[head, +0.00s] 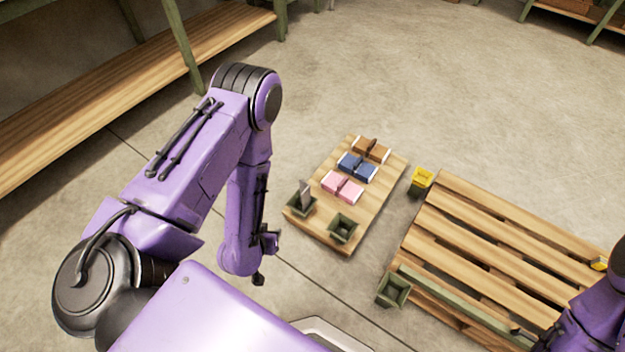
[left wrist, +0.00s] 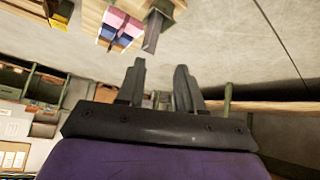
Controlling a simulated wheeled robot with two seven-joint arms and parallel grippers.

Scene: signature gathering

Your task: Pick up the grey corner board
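The grey corner board (head: 306,190) stands upright in a small green bin (head: 297,207) at the left corner of a low wooden table. It also shows near the top of the left wrist view (left wrist: 153,32), beyond the fingertips. My left gripper (head: 265,262) hangs to the left of and nearer than the table, apart from the board. In the left wrist view its two fingers (left wrist: 160,82) are spread with nothing between them. My right arm is at the bottom right; a small dark part of its gripper (head: 526,338) shows, too little to tell its state.
The wooden table (head: 318,226) holds pink (head: 341,187), blue (head: 357,167) and brown (head: 370,150) items and another green bin (head: 342,229). A slatted pallet (head: 490,245) lies right, with a yellow bin (head: 421,181) and a green bin (head: 393,290) beside it.

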